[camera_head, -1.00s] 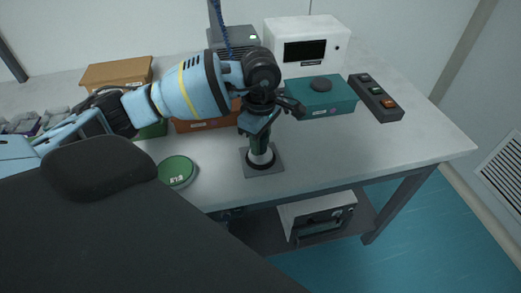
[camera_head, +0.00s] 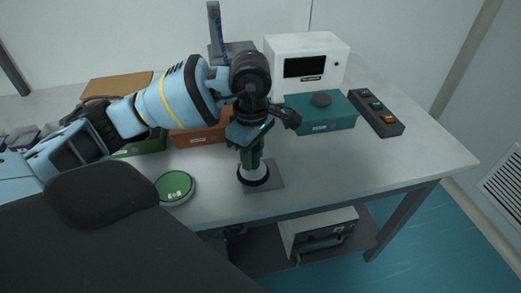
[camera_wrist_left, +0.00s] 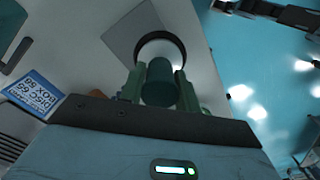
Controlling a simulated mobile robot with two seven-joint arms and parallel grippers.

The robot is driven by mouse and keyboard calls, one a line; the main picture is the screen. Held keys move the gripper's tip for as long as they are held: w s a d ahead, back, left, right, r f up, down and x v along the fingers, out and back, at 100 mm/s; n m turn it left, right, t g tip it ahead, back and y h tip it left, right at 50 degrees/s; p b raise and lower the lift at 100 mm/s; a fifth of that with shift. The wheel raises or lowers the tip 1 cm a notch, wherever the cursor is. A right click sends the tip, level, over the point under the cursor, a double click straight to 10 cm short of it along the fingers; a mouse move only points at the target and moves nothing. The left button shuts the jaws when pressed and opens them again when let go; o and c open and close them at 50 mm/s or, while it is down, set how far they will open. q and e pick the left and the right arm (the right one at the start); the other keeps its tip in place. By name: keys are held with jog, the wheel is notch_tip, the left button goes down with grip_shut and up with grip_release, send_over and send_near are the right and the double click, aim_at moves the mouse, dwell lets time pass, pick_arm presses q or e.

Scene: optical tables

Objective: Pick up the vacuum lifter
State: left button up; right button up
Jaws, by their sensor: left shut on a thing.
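The vacuum lifter (camera_head: 253,174) has a green upright handle and a white, black-rimmed round foot. My left gripper (camera_head: 251,150) points down and is shut on its handle. The lifter's foot now sits off-centre to the left over the grey square pad (camera_head: 272,182) and appears slightly raised. In the left wrist view the green handle (camera_wrist_left: 159,82) is between the two fingers, with the round foot beyond it overlapping the edge of the pad (camera_wrist_left: 125,35). My right gripper is not seen.
A round green-topped item (camera_head: 174,187) lies left of the pad, near the table's front edge. Behind are an orange box (camera_head: 200,137), a teal box (camera_head: 325,115), a white instrument (camera_head: 306,55) and a switch strip (camera_head: 377,105). The table (camera_head: 400,165) is clear at right.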

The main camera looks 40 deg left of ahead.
pick_arm(q)
jog(key=s+d+r, duration=0.1)
jog(key=s, duration=1.1)
jog(key=shift+s+d+b, duration=0.3)
jog(key=shift+b, duration=0.1)
jog(key=shift+r, duration=0.1)
